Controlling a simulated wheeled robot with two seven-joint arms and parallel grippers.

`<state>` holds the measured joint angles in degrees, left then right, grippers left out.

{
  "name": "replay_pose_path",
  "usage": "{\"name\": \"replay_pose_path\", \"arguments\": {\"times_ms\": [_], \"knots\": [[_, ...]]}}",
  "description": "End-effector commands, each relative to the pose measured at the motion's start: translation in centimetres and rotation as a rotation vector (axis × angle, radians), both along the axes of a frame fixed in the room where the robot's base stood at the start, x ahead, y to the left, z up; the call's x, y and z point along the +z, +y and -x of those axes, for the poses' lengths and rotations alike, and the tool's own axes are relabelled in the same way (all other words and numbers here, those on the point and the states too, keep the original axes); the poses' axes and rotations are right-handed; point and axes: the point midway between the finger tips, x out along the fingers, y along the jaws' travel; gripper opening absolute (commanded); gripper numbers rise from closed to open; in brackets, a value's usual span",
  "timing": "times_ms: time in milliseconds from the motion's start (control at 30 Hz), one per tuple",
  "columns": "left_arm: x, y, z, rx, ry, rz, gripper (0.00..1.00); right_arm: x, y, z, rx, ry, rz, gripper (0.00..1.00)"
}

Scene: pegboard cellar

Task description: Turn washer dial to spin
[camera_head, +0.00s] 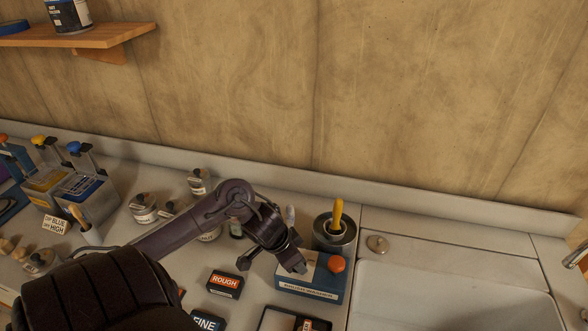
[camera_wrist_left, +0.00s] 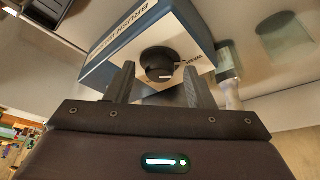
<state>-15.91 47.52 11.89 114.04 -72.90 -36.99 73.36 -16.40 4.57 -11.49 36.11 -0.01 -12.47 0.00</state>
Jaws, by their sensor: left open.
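The brush washer (camera_head: 318,284) is a blue and white box on the counter, with an orange round knob or cap (camera_head: 336,264) on its top right. In the left wrist view the washer (camera_wrist_left: 178,28) shows its black round dial (camera_wrist_left: 157,62) with a short white mark near its lower edge; small lettering beside it is too small to read surely. My left gripper (camera_head: 272,265) is over the box's left part and hides the dial in the head view. In the wrist view its open fingers (camera_wrist_left: 159,86) stand either side of the dial; contact cannot be told. My right gripper is not in view.
A dark pot with a yellow-handled tool (camera_head: 336,228) stands behind the washer. A "ROUGH" box (camera_head: 224,284) and a "FINE" box (camera_head: 206,321) lie left. Several jars stand behind my arm. A white sink (camera_head: 455,300) is right.

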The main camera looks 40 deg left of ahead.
Motion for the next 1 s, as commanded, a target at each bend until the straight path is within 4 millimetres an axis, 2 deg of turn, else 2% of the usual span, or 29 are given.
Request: {"name": "replay_pose_path", "arguments": {"times_ms": [100, 300, 433, 767, 1000], "knots": [[0.0, 0.0, 0.0, 0.000, 0.000, 0.000, 0.46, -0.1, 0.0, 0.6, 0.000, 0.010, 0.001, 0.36], [0.0, 0.0, 0.0, 0.000, 0.000, 0.000, 0.20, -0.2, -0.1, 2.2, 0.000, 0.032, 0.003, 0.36], [0.0, 0.0, 0.0, 0.000, 0.000, 0.000, 0.05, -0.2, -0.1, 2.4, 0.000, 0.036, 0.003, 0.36], [0.1, 0.1, 0.0, -0.054, 0.001, -0.001, 0.05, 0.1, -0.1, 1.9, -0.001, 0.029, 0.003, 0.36], [0.2, 0.3, -0.1, -0.209, 0.001, -0.003, 0.05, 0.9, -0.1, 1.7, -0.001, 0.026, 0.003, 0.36]]}}
